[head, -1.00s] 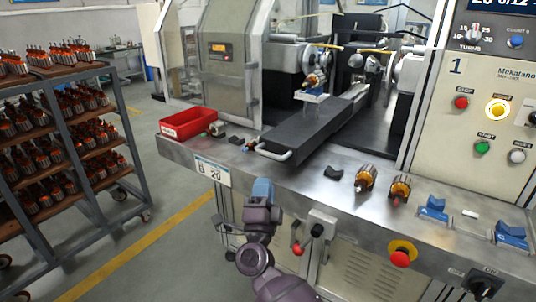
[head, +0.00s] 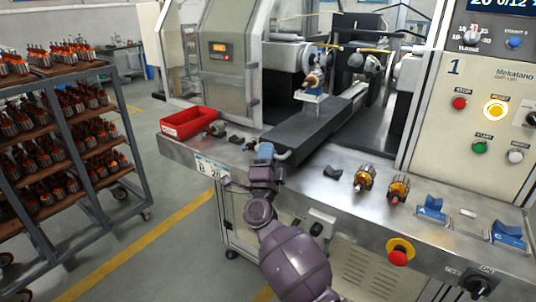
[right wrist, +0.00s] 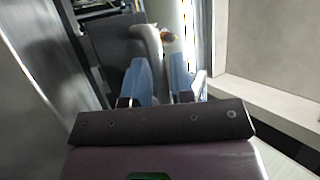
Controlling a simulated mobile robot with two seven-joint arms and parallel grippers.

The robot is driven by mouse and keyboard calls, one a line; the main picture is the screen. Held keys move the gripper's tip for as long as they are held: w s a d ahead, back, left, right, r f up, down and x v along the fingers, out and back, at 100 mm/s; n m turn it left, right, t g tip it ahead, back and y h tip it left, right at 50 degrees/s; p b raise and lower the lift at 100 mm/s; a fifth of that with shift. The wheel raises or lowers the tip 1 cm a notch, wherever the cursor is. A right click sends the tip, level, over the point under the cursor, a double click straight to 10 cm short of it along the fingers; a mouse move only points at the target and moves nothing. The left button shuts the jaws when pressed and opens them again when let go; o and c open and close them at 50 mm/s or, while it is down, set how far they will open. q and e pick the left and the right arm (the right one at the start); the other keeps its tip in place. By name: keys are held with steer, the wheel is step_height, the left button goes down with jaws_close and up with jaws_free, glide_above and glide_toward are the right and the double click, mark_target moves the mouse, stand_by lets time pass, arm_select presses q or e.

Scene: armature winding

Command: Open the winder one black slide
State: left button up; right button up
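The black slide (head: 310,130) of winder one sticks out of the machine over the steel bench, with a pale bar handle (head: 284,155) on its front end. An armature sits on a small holder (head: 314,92) above its far part. My right gripper (head: 265,150) is at the handle's left part, and its blue fingers hide some of it. In the right wrist view the two blue fingers (right wrist: 160,78) stand apart, with a pale curved piece, likely the handle (right wrist: 150,40), between and beyond them. Contact cannot be told. My left gripper is out of view.
A red bin (head: 188,122) stands on the bench left of the slide. Two armatures (head: 382,186) and blue cradles (head: 432,207) lie to the right. A red emergency button (head: 398,256) is on the front face. A rack of armatures (head: 70,130) stands left.

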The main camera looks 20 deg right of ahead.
jaws_close()
steer(key=s+a+p, duration=0.2)
steer(key=s+a, duration=0.2)
steer(key=a, duration=0.2)
steer(key=shift+s, duration=0.35)
jaws_free()
steer(key=shift+f, duration=0.15)
